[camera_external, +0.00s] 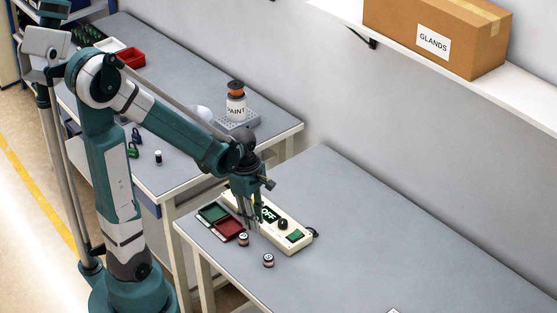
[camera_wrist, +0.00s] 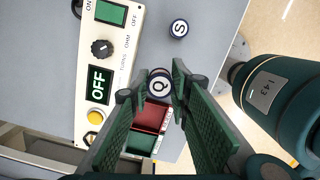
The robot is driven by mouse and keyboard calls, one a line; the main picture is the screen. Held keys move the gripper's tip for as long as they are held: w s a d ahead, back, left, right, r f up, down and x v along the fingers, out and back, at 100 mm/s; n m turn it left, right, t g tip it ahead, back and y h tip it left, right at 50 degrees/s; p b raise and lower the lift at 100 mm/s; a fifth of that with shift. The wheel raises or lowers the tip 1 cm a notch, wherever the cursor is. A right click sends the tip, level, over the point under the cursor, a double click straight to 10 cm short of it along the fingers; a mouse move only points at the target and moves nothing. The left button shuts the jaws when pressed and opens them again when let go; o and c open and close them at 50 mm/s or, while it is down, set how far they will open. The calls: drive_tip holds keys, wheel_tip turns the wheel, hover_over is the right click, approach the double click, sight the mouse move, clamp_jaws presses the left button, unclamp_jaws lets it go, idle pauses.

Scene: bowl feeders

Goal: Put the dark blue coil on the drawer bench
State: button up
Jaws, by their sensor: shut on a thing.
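My gripper (camera_wrist: 158,92) is closed around a small round coil (camera_wrist: 159,85) with a white top marked Q. The gripper also shows low over the near bench in the external view (camera_external: 246,228), with that coil (camera_external: 243,239) at its tips; I cannot tell whether the coil touches the bench. A similar coil marked S (camera_wrist: 179,28) stands apart on the same bench, also in the external view (camera_external: 268,261).
A cream test meter (camera_wrist: 97,80) reading OFF and green and red trays (camera_external: 228,228) lie beside the gripper. A gap separates the benches. The near bench's right side is mostly clear.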

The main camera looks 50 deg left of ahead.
drive_tip(key=w+a+r+n+p, duration=0.1)
drive_tip(key=w+a+n, duration=0.2)
drive_tip(key=a, duration=0.7)
drive_tip(key=w+a+r+n+p, duration=0.1)
drive_tip(key=w+a+n, duration=0.2)
drive_tip(key=a, duration=0.8)
drive_tip(key=w+a+r+n+p, duration=0.1)
drive_tip(key=w+a+r+n, duration=0.15)
drive_tip(key=a, duration=0.75)
drive_tip(key=s+a+n+p, duration=0.1)
drive_tip(key=s+a+n, duration=0.1)
drive_tip(key=a, duration=0.8)
drive_tip(key=s+a+n+y+p, duration=0.1)
drive_tip(key=s+a+n, duration=0.2)
drive_tip(key=a, duration=0.7)
drive_tip(key=s+a+n+t+p, duration=0.1)
drive_tip(key=s+a+n, duration=0.2)
drive_tip(key=a, duration=0.7)
drive_tip(key=shift+s+a+f+n+y, duration=0.25)
drive_tip(key=shift+a+f+n+y, duration=0.1)
drive_tip(key=shift+n, duration=0.1)
drive_tip(key=shift+f, duration=0.1)
drive_tip(key=shift+f+b, duration=0.3)
drive_tip(key=shift+f, duration=2.7)
drive_tip(key=shift+f, duration=0.1)
drive_tip(key=shift+f, duration=1.8)
